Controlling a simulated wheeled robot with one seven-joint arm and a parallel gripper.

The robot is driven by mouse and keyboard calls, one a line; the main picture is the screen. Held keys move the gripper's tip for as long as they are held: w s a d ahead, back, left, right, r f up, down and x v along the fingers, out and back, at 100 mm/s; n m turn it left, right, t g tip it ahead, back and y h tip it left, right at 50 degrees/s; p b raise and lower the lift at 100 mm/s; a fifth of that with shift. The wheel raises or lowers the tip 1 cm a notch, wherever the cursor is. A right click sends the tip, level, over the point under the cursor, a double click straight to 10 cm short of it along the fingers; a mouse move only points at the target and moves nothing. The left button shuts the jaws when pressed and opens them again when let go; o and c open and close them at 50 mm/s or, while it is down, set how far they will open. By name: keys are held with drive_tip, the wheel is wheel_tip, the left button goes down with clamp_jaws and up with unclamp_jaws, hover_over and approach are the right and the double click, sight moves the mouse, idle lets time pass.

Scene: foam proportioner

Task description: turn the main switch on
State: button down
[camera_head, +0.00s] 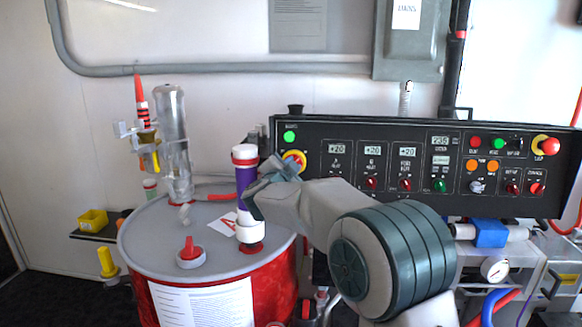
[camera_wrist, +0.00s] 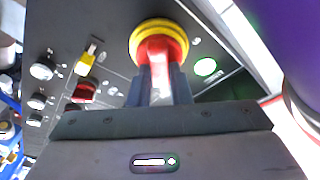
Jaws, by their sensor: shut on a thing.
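The main switch is a red handle on a round yellow plate (camera_head: 293,156) at the left end of the black control panel. It is partly hidden behind my gripper in the head view. In the wrist view the red handle (camera_wrist: 162,46) sits between the two dark fingers of my gripper (camera_wrist: 161,76), which is shut on it. A lit green lamp (camera_head: 289,137) is just above the switch, and it also shows in the wrist view (camera_wrist: 205,67). The exact angle of the handle is hard to tell.
A purple and white cylinder (camera_head: 245,175) stands close to the left of my gripper, above a red drum with a grey lid (camera_head: 150,240). The panel (camera_head: 318,190) holds several displays, knobs and buttons, with a red stop button (camera_head: 549,146) at its right end.

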drive_tip(key=c, duration=1.3)
unclamp_jaws()
drive_tip(key=shift+c, duration=0.2)
drive_tip(key=shift+s, duration=0.1)
drive_tip(key=b+v, duration=0.1)
drive_tip(key=v, duration=1.2)
drive_tip(key=shift+s+b, duration=0.35)
drive_tip(key=shift+b, duration=0.05)
drive_tip(key=shift+a+r, duration=0.1)
